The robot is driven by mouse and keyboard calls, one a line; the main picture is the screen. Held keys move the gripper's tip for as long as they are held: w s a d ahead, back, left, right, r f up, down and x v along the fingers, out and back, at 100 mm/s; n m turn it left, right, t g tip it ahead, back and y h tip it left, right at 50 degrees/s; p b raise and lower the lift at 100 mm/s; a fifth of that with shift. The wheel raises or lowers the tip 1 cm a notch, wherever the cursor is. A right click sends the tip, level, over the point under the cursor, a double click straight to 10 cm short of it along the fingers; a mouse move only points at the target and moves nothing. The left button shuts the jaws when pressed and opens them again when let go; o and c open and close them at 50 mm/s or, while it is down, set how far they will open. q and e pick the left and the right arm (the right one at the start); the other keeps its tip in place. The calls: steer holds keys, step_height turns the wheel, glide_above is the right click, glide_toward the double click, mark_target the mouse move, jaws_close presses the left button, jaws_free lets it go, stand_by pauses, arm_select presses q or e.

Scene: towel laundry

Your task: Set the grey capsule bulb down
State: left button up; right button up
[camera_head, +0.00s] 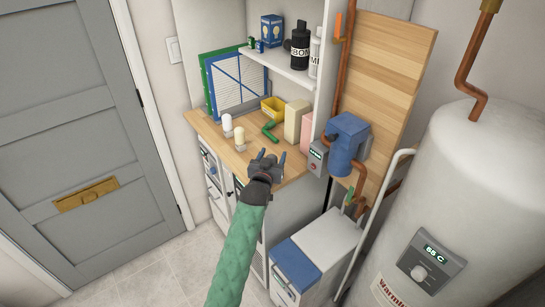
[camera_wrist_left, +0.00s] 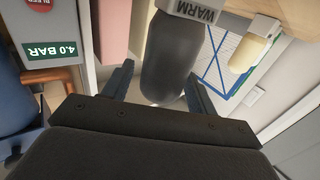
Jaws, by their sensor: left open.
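The grey capsule bulb (camera_wrist_left: 172,62), with a pale base lettered WARM, shows in the left wrist view between the fingers of my left gripper (camera_wrist_left: 160,90). The fingers are apart; a gap shows on the bulb's left, while its right side is close to the other finger, and I cannot tell whether they touch. In the head view my left gripper (camera_head: 272,155) is over the front edge of the wooden worktop (camera_head: 205,128). I cannot make out the grey bulb there. My right gripper is not in view.
Two pale bulbs, one white (camera_head: 227,124) and one cream (camera_head: 239,138), stand on the worktop to the left. A green item (camera_head: 270,130), yellow bin (camera_head: 273,107), cream box (camera_head: 296,121) and pink box (camera_head: 307,132) lie behind. A blue pump (camera_head: 349,138) is at right.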

arm_select(q)
steer(key=v, duration=0.2)
steer(key=b+v, duration=0.1)
steer(key=v, duration=0.1)
steer(key=b+v, duration=0.1)
steer(key=v, duration=0.1)
steer(key=shift+s+f, duration=0.1)
steer(key=shift+f, duration=0.2)
steer(key=shift+r+b+v, duration=0.1)
steer(key=shift+b+v, duration=0.4)
steer(key=shift+v, duration=0.9)
steer(key=shift+r+b+v, duration=0.15)
steer(key=shift+b+v, duration=0.35)
steer(key=shift+v, duration=0.9)
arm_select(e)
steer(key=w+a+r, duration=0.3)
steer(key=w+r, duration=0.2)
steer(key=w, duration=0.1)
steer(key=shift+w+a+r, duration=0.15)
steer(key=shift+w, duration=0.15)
arm_select(q)
steer(key=shift+f, duration=0.1)
